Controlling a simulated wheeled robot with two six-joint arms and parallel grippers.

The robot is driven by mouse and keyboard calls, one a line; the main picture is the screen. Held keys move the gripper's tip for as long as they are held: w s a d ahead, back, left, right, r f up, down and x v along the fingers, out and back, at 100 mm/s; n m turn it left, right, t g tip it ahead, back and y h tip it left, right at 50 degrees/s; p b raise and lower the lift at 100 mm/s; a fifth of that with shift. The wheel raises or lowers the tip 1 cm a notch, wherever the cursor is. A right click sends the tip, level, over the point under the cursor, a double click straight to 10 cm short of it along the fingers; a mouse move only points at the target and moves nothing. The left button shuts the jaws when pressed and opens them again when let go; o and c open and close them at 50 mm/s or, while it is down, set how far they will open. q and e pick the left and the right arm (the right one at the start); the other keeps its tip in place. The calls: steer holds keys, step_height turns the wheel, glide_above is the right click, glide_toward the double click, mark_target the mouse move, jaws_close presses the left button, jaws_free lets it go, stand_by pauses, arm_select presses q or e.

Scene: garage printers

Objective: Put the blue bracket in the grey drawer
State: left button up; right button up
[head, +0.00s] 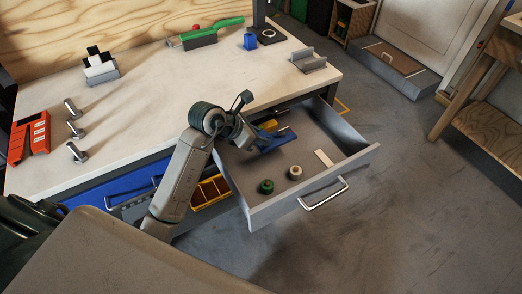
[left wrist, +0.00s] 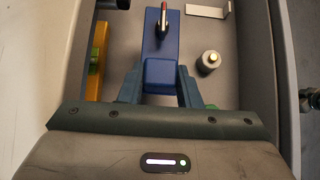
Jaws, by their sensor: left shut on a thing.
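The grey drawer (head: 330,197) is pulled open under the workbench. My left gripper (head: 250,140) reaches down over the drawer's inner left part. It is shut on the blue bracket (head: 278,140), which extends from the fingers over the drawer. In the left wrist view the blue bracket (left wrist: 160,48) sits between the two fingertips of my left gripper (left wrist: 160,88). Whether the bracket touches the drawer floor cannot be told. My right gripper is not in view.
Inside the drawer are a green roll (head: 266,186), a beige roll (head: 295,172), a pale strip (head: 323,158) and a yellow item (head: 268,125). A red-tipped slim object (left wrist: 163,18) overlaps the bracket in the wrist view. The workbench (head: 150,110) borders the drawer.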

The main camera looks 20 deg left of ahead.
arm_select(q)
step_height(320, 180, down, 7)
steer(key=shift+f, duration=0.1)
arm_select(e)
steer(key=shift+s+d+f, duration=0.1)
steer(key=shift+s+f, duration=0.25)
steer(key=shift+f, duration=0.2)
arm_select(q)
steer(key=shift+f, duration=0.1)
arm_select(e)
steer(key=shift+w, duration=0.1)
arm_select(q)
steer(key=shift+f, duration=0.1)
steer(key=o, duration=1.1)
steer(key=shift+c, duration=0.2)
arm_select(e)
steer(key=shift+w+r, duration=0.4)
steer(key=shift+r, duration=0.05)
